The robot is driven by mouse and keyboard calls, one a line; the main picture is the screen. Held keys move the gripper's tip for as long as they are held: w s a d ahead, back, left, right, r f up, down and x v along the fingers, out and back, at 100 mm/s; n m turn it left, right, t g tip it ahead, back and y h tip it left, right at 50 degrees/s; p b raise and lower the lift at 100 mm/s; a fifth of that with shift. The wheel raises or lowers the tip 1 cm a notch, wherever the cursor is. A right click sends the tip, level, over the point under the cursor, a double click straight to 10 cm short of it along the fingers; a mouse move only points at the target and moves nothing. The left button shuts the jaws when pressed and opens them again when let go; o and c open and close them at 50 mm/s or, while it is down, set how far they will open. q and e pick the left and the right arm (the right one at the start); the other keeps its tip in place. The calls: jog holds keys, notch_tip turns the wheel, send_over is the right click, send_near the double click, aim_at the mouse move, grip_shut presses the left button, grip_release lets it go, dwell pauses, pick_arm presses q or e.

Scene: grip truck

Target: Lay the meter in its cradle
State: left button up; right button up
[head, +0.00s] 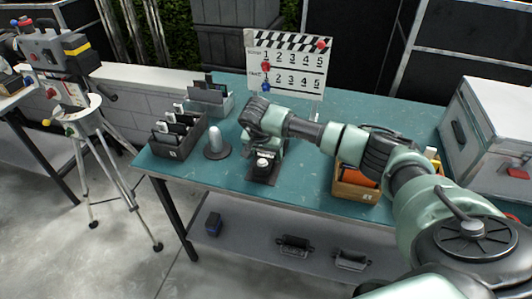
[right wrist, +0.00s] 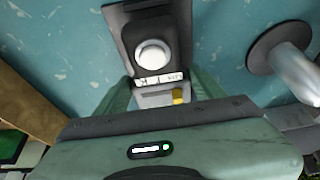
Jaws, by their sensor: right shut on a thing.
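The meter is a dark handheld unit with a white dome and a pale label; it shows in the right wrist view (right wrist: 152,57) and, small, in the head view (head: 263,163). My right gripper (head: 268,152) points down over the table and is shut on the meter, with a green finger on each side of its lower end in the right wrist view (right wrist: 160,92). A dark base, apparently the cradle (head: 261,181), lies under the meter; its edge shows in the right wrist view (right wrist: 116,16). I cannot tell whether the meter touches it. My left gripper is not in view.
A grey dome-topped stand (head: 216,145) is close on the left, with dark slotted bins (head: 178,140) beyond it. A clapperboard (head: 288,65) stands behind. An orange-brown box (head: 354,186) is to the right, a grey case (head: 487,135) at the far right.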

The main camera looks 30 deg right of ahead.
jog(key=shift+f, duration=0.15)
jog(key=shift+f+b, duration=0.7)
jog(key=shift+f, duration=0.05)
jog(key=o, duration=1.8)
jog(key=shift+r, duration=0.1)
jog(key=b+v, duration=0.1)
jog(key=v, duration=0.7)
